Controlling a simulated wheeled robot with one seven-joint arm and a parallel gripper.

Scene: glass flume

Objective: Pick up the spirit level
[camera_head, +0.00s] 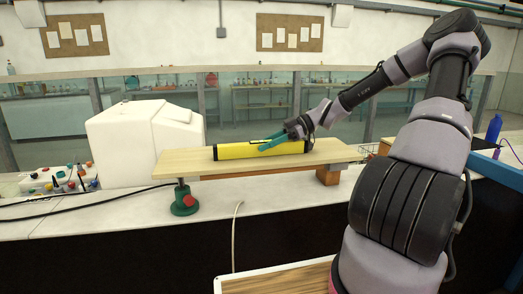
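The spirit level is a long yellow bar (235,152) lying flat along a pale wooden board (185,164). My gripper (268,143), with teal fingers, reaches in from the right and is over the right half of the level. Its fingers point left and slightly down, close to the level's top. Part of the level behind the fingers is hidden. I cannot tell whether the fingers touch the level or how far apart they are.
The board rests on a green jack (184,201) at left and a wooden block (328,175) at right, on a white bench (260,197). A bulky white machine (130,145) stands behind at left. A wooden tray (280,279) is at the front. A dark cable (70,214) crosses the bench.

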